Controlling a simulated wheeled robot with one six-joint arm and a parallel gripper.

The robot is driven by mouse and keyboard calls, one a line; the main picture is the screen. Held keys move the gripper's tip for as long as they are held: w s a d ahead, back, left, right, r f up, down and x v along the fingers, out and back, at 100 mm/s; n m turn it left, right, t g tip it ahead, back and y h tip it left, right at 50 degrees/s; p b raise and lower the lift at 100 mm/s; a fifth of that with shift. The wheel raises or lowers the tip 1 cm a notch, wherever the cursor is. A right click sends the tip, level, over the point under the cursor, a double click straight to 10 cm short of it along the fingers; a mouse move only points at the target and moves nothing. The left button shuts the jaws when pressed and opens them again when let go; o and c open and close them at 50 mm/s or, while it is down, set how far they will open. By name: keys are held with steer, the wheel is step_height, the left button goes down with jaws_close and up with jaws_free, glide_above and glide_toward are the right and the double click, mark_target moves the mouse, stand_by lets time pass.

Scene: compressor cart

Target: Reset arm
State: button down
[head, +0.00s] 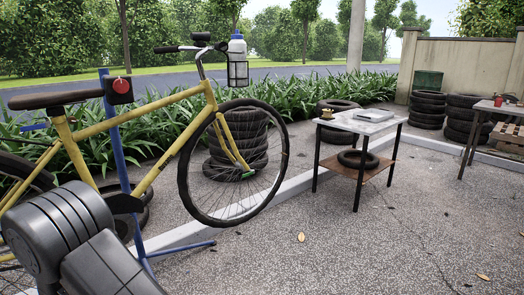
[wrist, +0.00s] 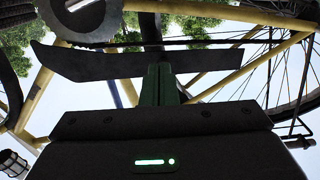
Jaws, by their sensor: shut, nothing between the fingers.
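My gripper (wrist: 161,82) shows in the wrist view as narrow fingers standing close together above its dark body, which has a lit green bar. It is shut and empty. It points up toward the underside of the yellow bicycle (wrist: 232,78), with a dark flat bar and a toothed chainring crossing behind the fingertips. The gap between them is hard to tell. In the head view my dark grey arm fills the lower left, in front of the yellow bicycle (head: 95,133), and my gripper is not seen there.
A blue repair stand (head: 116,150) holds the bicycle, with a foot reaching right along the ground. Stacked tyres (head: 240,150) stand behind the front wheel. A small table (head: 360,122) stands right of centre. The paved ground at front right is clear.

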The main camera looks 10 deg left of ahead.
steer(key=b+x, duration=0.2)
steer(key=x, duration=0.9)
steer(key=shift+w+a, duration=0.2)
steer(key=shift+w, duration=0.05)
steer(key=shift+s, duration=0.1)
